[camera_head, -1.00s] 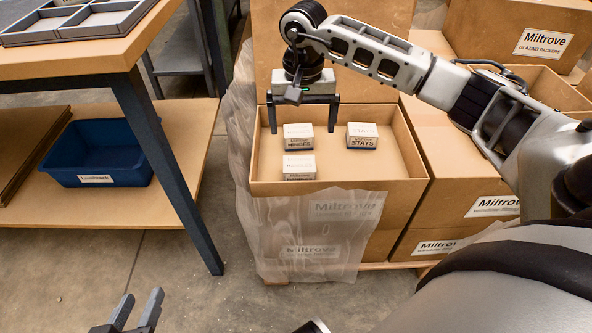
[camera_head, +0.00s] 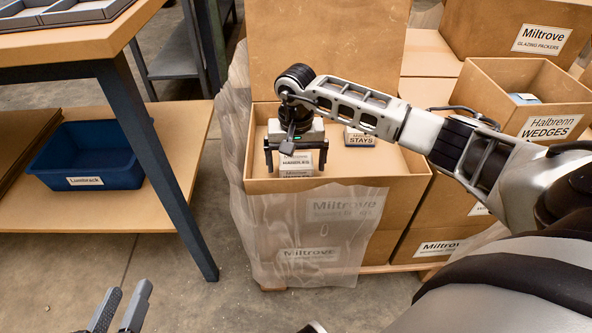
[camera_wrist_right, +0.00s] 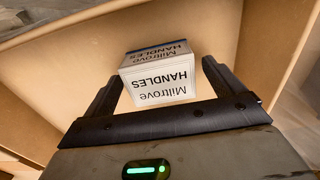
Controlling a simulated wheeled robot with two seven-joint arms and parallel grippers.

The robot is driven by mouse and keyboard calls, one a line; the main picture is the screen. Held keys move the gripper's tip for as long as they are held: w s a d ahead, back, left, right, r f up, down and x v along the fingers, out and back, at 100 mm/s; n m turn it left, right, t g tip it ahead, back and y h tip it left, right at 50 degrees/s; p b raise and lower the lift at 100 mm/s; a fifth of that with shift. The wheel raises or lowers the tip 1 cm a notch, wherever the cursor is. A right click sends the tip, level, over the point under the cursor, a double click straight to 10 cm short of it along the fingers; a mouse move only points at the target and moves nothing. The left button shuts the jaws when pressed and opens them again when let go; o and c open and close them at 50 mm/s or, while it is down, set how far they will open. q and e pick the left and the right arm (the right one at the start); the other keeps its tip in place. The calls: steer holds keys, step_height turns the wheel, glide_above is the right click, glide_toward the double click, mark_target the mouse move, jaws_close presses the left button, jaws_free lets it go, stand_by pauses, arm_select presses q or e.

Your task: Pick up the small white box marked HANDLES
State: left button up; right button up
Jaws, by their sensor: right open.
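The small white HANDLES box (camera_head: 297,172) sits in the open carton (camera_head: 390,163), near its front wall, partly hidden by my right gripper. In the right wrist view the HANDLES box (camera_wrist_right: 160,80) lies between the two fingers, its label upside down, with space at the fingers. My right gripper (camera_head: 295,170) is open and points down over this box; it also shows in the right wrist view (camera_wrist_right: 160,90). My left gripper (camera_head: 128,292) is at the bottom edge, empty, its fingers apart.
A STAYS box (camera_head: 360,138) sits right of the gripper in the carton. Another white box (camera_head: 312,131) is mostly hidden behind the gripper. A WEDGES carton (camera_head: 545,126) stands to the right. A table and blue bin (camera_head: 90,155) are at left. Clear plastic hangs on the carton's front.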

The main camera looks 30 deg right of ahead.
steer(key=shift+r, duration=0.1)
steer(key=c, duration=1.2)
steer(key=shift+c, duration=0.2)
